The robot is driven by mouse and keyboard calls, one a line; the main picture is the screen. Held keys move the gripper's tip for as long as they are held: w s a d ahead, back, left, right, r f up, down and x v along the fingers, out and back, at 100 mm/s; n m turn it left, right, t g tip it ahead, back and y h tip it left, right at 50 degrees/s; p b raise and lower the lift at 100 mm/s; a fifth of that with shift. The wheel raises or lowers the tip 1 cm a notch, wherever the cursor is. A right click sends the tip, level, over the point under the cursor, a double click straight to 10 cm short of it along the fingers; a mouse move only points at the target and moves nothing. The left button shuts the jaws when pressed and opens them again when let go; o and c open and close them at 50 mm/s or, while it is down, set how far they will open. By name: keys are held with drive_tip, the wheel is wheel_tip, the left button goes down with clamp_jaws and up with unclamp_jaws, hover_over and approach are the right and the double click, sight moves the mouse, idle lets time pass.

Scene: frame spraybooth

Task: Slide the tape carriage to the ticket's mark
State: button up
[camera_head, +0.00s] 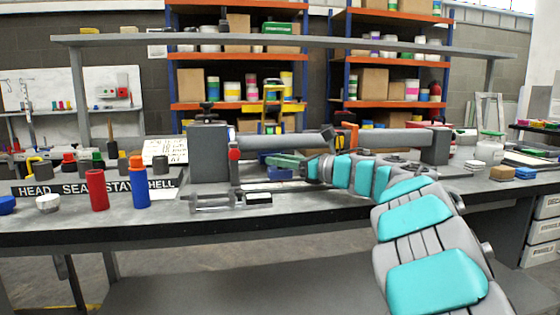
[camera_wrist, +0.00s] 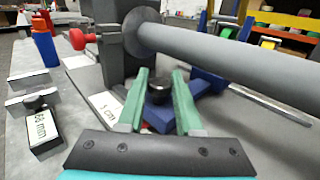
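In the wrist view, a blue block (camera_wrist: 183,112), which looks like the tape carriage, carries a black knob (camera_wrist: 159,90). My gripper (camera_wrist: 160,74) has its two green fingers apart on either side of the knob; I see no clear contact. In the head view my gripper (camera_head: 275,163) is low in front of the grey tube, near its left end block. Part of the blue block (camera_head: 283,174) shows beneath it. A white label (camera_wrist: 106,108) reading about "1 cm" lies left of the fingers. A small block's label (camera_wrist: 40,127) reads "68 mm". I cannot tell where the ticket's mark is.
A thick grey tube (camera_wrist: 230,55) runs right from a dark upright block (camera_wrist: 122,50), close beyond the fingers. A red can (camera_head: 97,190) and a blue can (camera_head: 139,187) stand left on the bench. A handwritten white card (camera_head: 165,150) stands behind.

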clamp_jaws()
idle(0.9)
